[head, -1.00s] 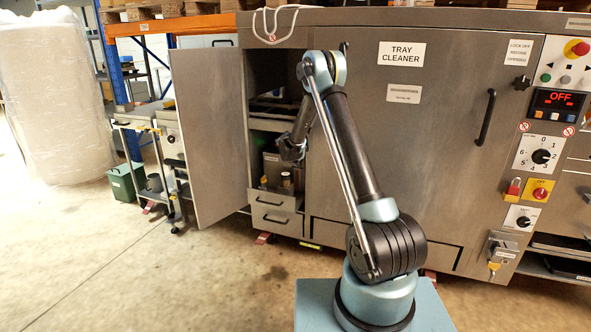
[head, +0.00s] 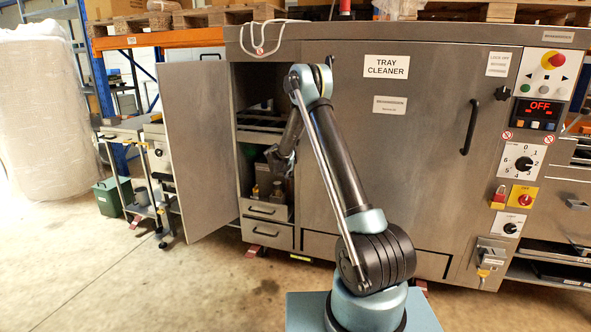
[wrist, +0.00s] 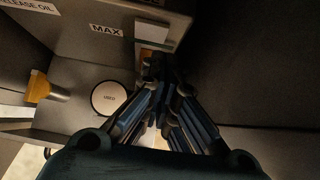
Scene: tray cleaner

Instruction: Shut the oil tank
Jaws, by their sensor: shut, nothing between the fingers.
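In the wrist view a grey tank wall (wrist: 75,48) carries the labels "RELEASE OIL" and "MAX"; I take it to be the oil tank. I cannot tell whether the tank is open. An orange-yellow fitting (wrist: 38,87) sticks out at the left. My gripper (wrist: 157,68) is shut and empty, its fingers pointing toward the tank wall near an orange and white part (wrist: 152,37). I cannot tell whether they touch. In the head view my gripper (head: 277,160) is inside the open cabinet, and the tank is hard to make out.
A round white-topped container (wrist: 109,98) stands left of my fingers. A dark wall (wrist: 250,65) closes in on the right. The cabinet door (head: 197,145) stands open at left, with drawers (head: 267,209) below. The tray cleaner's main door (head: 415,150) is shut.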

